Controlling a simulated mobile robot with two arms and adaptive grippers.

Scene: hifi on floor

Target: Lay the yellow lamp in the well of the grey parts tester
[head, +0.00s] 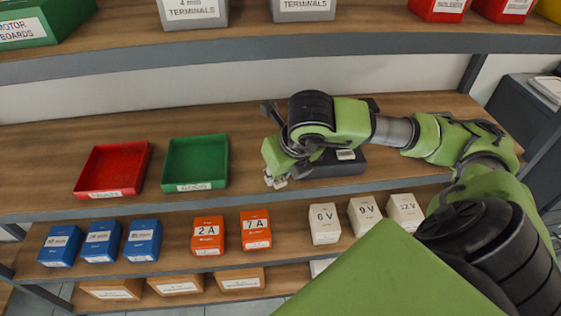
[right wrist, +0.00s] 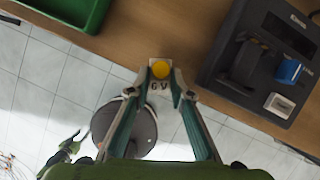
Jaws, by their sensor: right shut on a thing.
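My right gripper (head: 276,180) points down in front of the shelf board, between the green tray and the grey parts tester (head: 340,166). In the right wrist view the gripper (right wrist: 160,80) is shut on the yellow lamp (right wrist: 161,69), whose pale base carries a black mark like "6V". The lamp is held clear of the tester. The tester (right wrist: 225,65) is to the right there, a dark grey box with a black raised part, a blue part and a white square. I cannot tell which recess is the well. In the head view my arm hides much of the tester. My left gripper is not in view.
A red tray (head: 112,170) and a green tray (head: 196,162) stand left on the same board, seemingly empty. Blue, orange and white labelled boxes (head: 325,224) line the shelf below. An upper shelf (head: 240,42) with bins overhangs behind.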

